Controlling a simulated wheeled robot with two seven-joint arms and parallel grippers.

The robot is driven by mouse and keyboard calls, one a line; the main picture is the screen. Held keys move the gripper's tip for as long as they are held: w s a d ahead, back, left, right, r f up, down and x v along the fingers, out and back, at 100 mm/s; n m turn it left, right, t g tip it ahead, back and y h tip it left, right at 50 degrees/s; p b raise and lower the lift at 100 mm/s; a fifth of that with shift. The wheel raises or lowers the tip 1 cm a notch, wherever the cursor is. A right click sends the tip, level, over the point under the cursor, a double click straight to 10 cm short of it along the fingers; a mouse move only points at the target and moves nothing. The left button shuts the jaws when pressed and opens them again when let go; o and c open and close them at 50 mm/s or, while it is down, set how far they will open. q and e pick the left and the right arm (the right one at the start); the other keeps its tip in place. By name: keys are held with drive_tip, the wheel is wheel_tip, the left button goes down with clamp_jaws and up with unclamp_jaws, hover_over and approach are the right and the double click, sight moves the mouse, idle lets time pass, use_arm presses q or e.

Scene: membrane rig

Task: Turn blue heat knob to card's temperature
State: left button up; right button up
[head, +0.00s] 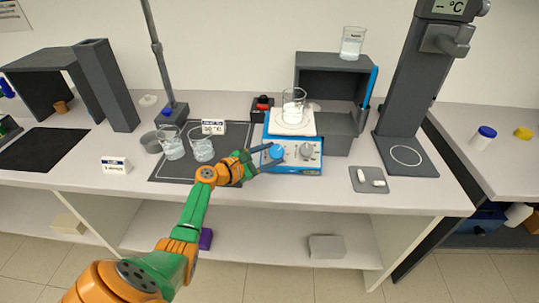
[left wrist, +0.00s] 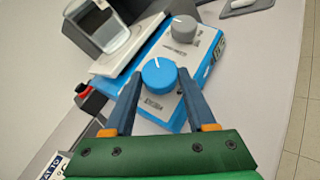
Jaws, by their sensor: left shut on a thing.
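The blue heat knob (head: 277,152) is on the front left of the blue and white hotplate (head: 307,161). In the left wrist view the blue knob (left wrist: 159,76) shows a short white pointer line toward the top of the picture. My left gripper (head: 266,158) has one finger on each side of this knob and is shut on it; its fingers also show in the left wrist view (left wrist: 161,88). My right gripper is not in view.
A grey knob (head: 306,151) sits right of the blue one. A beaker (head: 293,106) stands on the hotplate's white top. A red-buttoned box (head: 262,104) is behind left. Two beakers (head: 202,149) stand on the dark mat. A grey pad (head: 369,180) lies to the right.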

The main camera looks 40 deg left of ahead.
use_arm(q)
drive_tip(key=shift+d+f, duration=0.1)
drive_tip(key=shift+f, duration=0.05)
drive_tip(key=o, duration=1.2)
drive_tip(key=shift+o, duration=0.8)
drive_tip(key=shift+w+d, duration=0.1)
drive_tip(key=shift+w, duration=0.15)
drive_tip(key=shift+s, duration=0.1)
drive_tip(key=v, duration=0.7)
